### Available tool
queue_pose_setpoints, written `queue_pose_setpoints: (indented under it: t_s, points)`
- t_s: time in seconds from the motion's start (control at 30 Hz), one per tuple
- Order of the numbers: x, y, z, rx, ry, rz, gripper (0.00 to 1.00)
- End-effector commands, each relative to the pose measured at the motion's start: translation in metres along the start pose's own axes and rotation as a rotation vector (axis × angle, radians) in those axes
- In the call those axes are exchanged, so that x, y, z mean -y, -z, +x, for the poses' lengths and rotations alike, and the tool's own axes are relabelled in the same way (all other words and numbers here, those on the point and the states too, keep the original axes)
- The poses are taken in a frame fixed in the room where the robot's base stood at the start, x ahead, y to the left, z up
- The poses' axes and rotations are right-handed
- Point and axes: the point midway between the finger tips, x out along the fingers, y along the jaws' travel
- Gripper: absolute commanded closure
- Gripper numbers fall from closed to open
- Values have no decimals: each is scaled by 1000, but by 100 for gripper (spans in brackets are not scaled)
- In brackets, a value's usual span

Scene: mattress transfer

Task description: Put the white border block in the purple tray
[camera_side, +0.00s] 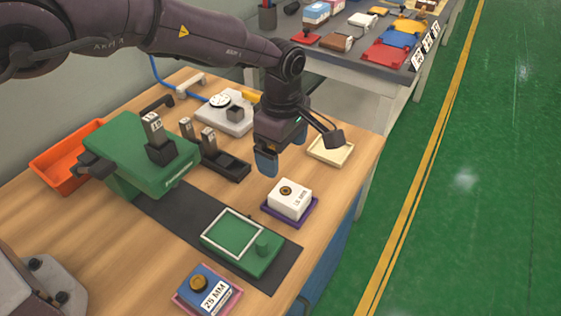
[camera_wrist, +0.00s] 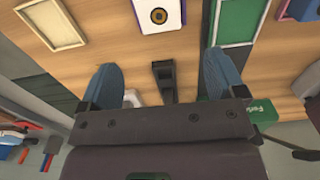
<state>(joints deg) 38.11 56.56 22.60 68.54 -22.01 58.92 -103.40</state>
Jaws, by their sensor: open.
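A white block (camera_side: 291,193) with a round gold-and-dark disc and dark lettering sits upright in the purple tray (camera_side: 269,212). Both also show at the top of the wrist view, the white block (camera_wrist: 152,20) inside the purple rim (camera_wrist: 184,28), cut off by the frame. My gripper (camera_side: 281,153) is above the table, behind and slightly left of the purple tray in the side view. In the wrist view its two blue fingers (camera_wrist: 160,78) are wide apart with nothing held between them. The gripper is apart from the white block.
An empty cream tray (camera_side: 331,152) lies behind the purple tray. A green fixture with a white frame (camera_side: 237,235) stands in front, then a blue block (camera_side: 206,291) in a pink tray. A green machine (camera_side: 140,150), black holder (camera_side: 226,163) and dial scale (camera_side: 223,112) stand left.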

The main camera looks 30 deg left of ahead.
Motion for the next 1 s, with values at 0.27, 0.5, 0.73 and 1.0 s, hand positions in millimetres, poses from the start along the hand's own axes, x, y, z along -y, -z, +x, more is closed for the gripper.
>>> queue_pose_setpoints:
  t_s: [0.27,0.5,0.73,1.0]
  points:
    - [0,0,-6,-1,1,0,11]
    - [0,24,-44,36,-25,69,11]
    - [36,95,-142,109,-127,365,11]
    - [124,166,-219,56,-299,813,11]
